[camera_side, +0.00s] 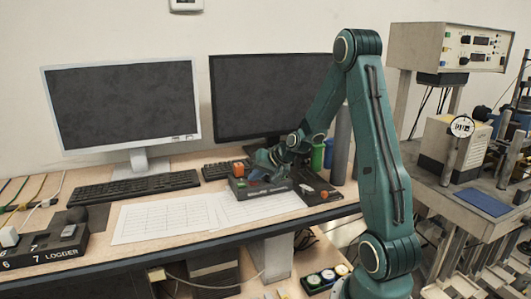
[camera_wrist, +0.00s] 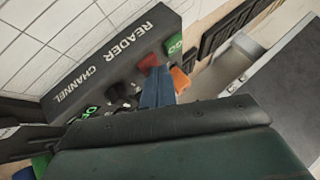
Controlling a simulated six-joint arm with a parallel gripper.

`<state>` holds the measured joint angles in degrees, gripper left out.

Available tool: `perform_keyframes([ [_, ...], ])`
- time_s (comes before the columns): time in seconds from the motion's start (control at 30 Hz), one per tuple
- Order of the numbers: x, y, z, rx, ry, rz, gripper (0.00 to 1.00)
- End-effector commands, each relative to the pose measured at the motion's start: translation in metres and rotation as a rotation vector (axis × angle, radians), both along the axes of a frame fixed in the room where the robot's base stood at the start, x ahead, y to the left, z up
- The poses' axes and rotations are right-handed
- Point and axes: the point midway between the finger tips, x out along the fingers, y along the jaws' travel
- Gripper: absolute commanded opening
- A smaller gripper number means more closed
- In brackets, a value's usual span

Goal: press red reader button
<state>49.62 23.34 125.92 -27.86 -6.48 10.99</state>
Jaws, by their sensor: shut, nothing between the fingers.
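The reader box (camera_wrist: 118,50) is a dark grey panel marked READER and CHANNEL, and it sits on the desk in the side view (camera_side: 262,191). Its red button (camera_wrist: 149,62) shows in the wrist view between the box's edge and my fingers. My gripper (camera_wrist: 157,72) is shut and empty, with its blue-grey fingertips right at the red button. I cannot tell whether they touch it. In the side view my gripper (camera_side: 257,172) is low over the reader box and hides much of its top.
A green GO button (camera_wrist: 175,43) and an orange part (camera_wrist: 180,80) are close beside the fingers. Black knobs (camera_wrist: 118,92) are on the other side. Printed sheets (camera_side: 165,219) lie in front of the box, and a keyboard (camera_side: 222,170) and monitor (camera_side: 265,95) stand behind.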

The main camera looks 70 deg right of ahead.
Motion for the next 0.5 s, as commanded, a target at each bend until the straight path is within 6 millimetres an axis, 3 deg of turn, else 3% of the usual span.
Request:
perform_keyframes([
  [0.5, 0.000, 0.000, 0.013, -0.001, -0.001, 0.000, 0.00],
])
